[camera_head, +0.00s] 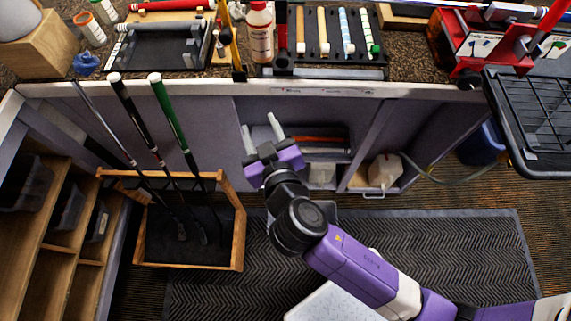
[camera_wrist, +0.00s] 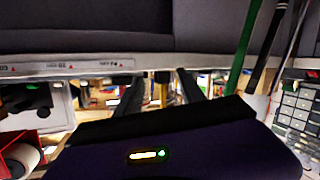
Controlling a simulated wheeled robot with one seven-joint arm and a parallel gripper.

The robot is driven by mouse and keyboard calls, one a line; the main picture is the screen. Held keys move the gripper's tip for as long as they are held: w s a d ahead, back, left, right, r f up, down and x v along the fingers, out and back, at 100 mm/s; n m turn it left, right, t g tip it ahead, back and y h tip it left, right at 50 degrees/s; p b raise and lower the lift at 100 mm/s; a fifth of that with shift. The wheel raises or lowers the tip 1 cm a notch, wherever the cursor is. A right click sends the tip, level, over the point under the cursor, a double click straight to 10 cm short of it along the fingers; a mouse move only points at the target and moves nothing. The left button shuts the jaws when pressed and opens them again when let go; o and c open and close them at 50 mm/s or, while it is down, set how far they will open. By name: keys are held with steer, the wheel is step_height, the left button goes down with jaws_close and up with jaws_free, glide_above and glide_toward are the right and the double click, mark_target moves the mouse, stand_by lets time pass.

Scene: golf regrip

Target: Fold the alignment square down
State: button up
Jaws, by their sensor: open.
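My gripper (camera_head: 261,132) is open and empty, in front of the workbench's front face and below its top edge. Its two pale fingers point up toward the bench. In the wrist view the gripper (camera_wrist: 156,88) shows two dark fingers spread apart with nothing between them. A slim upright piece, yellow and black (camera_head: 236,55), stands at the bench's front edge, above and left of the gripper. It may be the alignment square, but I cannot tell for certain. The gripper is apart from it.
The workbench edge (camera_head: 400,91) runs above my gripper. A dark tray of grips (camera_head: 325,48) and a white-labelled bottle (camera_head: 260,35) stand on top. Golf clubs (camera_head: 170,115) lean from a wooden bin (camera_head: 238,225) at left. A wire-rack cart (camera_head: 535,110) is at right.

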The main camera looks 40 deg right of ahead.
steer(key=s+f+n+y, duration=0.2)
steer(key=s+f+y, duration=0.1)
steer(key=s, duration=0.5)
steer(key=shift+s+d+f+g, duration=0.2)
steer(key=shift+s+f+g, duration=0.15)
steer(key=shift+f, duration=0.5)
